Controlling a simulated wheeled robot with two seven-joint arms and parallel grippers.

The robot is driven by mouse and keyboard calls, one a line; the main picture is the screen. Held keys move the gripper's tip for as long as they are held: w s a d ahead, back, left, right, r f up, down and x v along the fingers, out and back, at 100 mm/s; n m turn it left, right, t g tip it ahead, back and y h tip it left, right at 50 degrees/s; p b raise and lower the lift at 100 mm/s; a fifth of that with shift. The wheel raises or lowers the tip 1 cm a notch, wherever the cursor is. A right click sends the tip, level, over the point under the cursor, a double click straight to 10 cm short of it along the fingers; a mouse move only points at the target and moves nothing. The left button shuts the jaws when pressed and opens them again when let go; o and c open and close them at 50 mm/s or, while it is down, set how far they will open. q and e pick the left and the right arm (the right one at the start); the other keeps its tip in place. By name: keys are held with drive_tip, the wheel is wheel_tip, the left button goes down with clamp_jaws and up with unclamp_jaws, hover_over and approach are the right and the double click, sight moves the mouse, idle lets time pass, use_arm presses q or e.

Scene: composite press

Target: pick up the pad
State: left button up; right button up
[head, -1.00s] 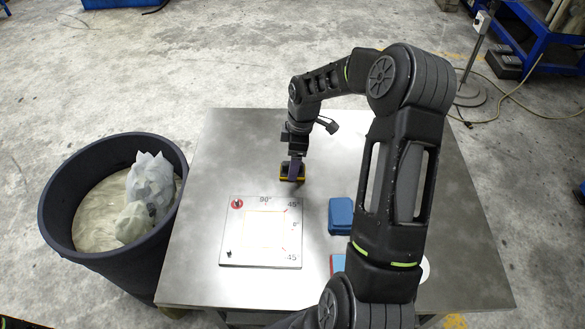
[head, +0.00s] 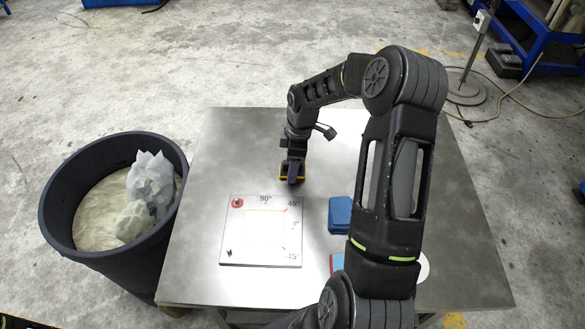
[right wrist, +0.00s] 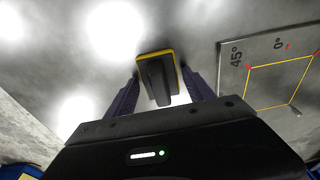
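The pad, a dark block with a yellow edge and a raised dark grip (right wrist: 158,82), lies flat on the metal table. In the head view the pad (head: 282,179) is partly hidden by my right gripper (head: 292,178), which points down over it. In the right wrist view my right gripper (right wrist: 162,84) is open, with one finger on each side of the pad and gaps between the fingers and the raised grip. My left gripper is not in view.
A white marked plate (head: 235,255) with angle labels lies in front of the pad. A blue block (head: 339,214) sits to its right, and a red-and-blue item (head: 337,262) is partly hidden by my arm. A large dark bin (head: 62,235) stands left of the table (head: 230,140).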

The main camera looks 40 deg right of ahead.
drive_tip(key=c, duration=1.1)
drive_tip(key=shift+r, duration=0.15)
wheel_tip(320, 180, up, 10)
drive_tip(key=shift+f+b, duration=0.1)
drive_tip(key=shift+b, duration=0.2)
drive_tip(key=o, duration=0.8)
drive_tip(key=shift+c, duration=0.2)
drive_tip(key=c, duration=0.9)
